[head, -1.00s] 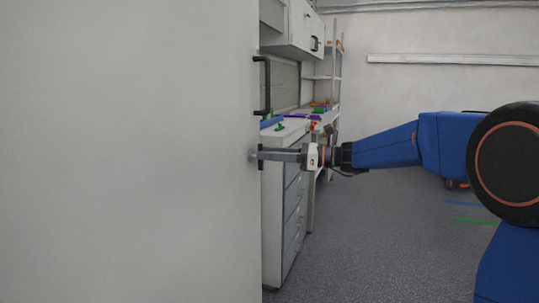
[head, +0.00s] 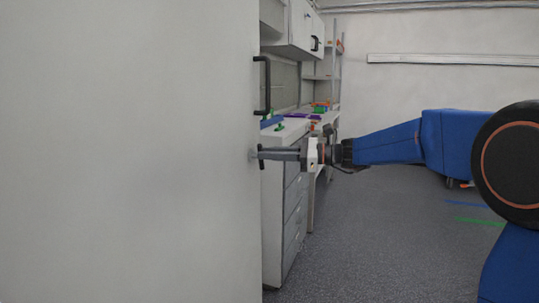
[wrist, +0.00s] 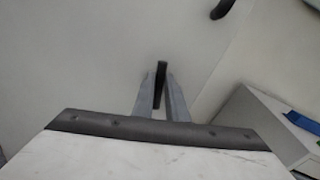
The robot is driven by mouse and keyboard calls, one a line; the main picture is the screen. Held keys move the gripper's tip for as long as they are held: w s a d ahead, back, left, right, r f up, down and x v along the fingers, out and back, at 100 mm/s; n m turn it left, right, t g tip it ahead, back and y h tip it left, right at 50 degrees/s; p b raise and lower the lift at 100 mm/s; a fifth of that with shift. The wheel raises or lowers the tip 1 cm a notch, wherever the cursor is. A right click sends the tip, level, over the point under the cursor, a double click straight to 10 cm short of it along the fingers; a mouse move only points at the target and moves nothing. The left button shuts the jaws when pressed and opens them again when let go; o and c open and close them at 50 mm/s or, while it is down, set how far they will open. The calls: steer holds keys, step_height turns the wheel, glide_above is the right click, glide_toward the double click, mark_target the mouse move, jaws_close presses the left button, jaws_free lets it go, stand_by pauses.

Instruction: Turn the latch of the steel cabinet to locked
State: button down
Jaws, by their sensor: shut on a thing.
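The steel cabinet (head: 130,150) fills the left of the head view as a large pale flat panel, seen nearly edge-on at its front. Its latch (wrist: 161,70) is a small dark bar on the pale face in the wrist view. My gripper (wrist: 160,88) is shut on the latch, with one grey finger on each side of it. In the wrist view the bar runs nearly up and down the picture, and its lower part is between the fingers. In the head view my gripper (head: 259,155) reaches the cabinet's front edge from the right, and the fingers partly cover the latch.
A black handle (head: 264,86) stands out from the cabinet front above the latch; it also shows in the wrist view (wrist: 221,9). A white drawer unit (head: 290,215) stands behind, with a blue item (head: 272,121) on top. Open grey floor (head: 385,235) lies to the right.

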steer(key=shift+s+a+f+n+t+h, duration=0.2)
steer(key=shift+n+t+h, duration=0.25)
steer(key=shift+n, duration=1.75)
steer(key=shift+s+d+f+n+t+h, duration=0.15)
steer(key=shift+s+n+t+h, duration=0.25)
steer(key=shift+n, duration=1.8)
steer(key=shift+s+a+f+n+t+h, duration=0.2)
steer(key=shift+n+t+h, duration=0.2)
steer(key=shift+n, duration=1.8)
steer(key=c, duration=1.8)
jaws_free()
steer(key=shift+o, duration=0.2)
steer(key=shift+r, duration=0.1)
steer(key=v, duration=1.7)
steer(key=shift+d, duration=0.15)
